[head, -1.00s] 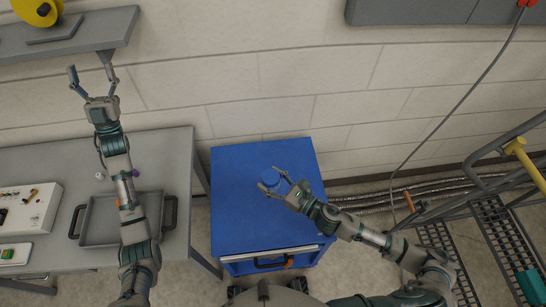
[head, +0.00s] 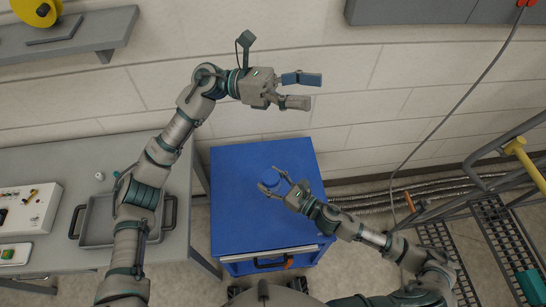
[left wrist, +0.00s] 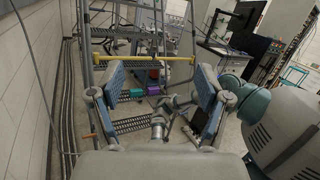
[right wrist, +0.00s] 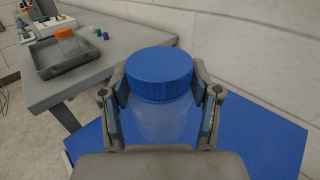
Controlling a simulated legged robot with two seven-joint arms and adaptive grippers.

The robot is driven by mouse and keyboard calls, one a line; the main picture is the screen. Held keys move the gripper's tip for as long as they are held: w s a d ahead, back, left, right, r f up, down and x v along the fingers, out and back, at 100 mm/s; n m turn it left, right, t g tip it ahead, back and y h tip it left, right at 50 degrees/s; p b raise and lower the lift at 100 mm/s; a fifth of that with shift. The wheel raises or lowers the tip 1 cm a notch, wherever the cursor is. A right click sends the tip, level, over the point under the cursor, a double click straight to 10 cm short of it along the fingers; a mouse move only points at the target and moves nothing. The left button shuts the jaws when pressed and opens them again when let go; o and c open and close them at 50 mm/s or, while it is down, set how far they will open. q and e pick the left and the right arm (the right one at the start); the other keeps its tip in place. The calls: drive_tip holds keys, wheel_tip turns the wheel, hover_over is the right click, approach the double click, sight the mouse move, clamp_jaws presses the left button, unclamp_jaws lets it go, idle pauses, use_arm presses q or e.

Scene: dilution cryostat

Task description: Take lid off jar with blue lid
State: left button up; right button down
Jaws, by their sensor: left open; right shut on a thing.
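The jar has a ribbed blue lid (right wrist: 160,72) and a clear body (right wrist: 160,120), and it is upright over the blue cabinet top. The lid is on the jar. In the head view the lid (head: 270,177) shows between the fingers of my right gripper (head: 271,178). My right gripper is shut on the jar body below the lid, as the right wrist view shows (right wrist: 160,110). My left gripper (head: 311,91) is open and empty, in the air in front of the wall, above the cabinet's far edge. Its spread fingers show in the left wrist view (left wrist: 167,90).
The blue cabinet (head: 235,215) has a clear top around the jar. A grey table (head: 60,165) on the left holds a tray (head: 97,222) and a control box (head: 28,208). An orange-lidded jar (right wrist: 66,40) stands in the tray. Metal stairs with railings (head: 500,240) are on the right.

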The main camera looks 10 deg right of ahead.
use_arm(q)
drive_tip(key=s+d+f+m+t+y, duration=0.1)
drive_tip(key=s+d+f+m+y, duration=0.35)
drive_tip(key=f, duration=0.25)
drive_tip(key=m+t+y, duration=0.8)
drive_tip(key=m+y, duration=0.2)
drive_tip(key=y, duration=0.3)
hover_over(273, 176)
wheel_tip(273, 176, down, 19)
drive_tip(key=shift+d+f, duration=0.15)
drive_tip(key=shift+f, duration=0.05)
drive_tip(key=shift+w+a+f+y, duration=0.1)
drive_tip(key=shift+a+f+y, duration=0.1)
drive_tip(key=shift+f+y, duration=0.1)
wheel_tip(273, 176, down, 8)
drive_tip(key=shift+r, duration=0.25)
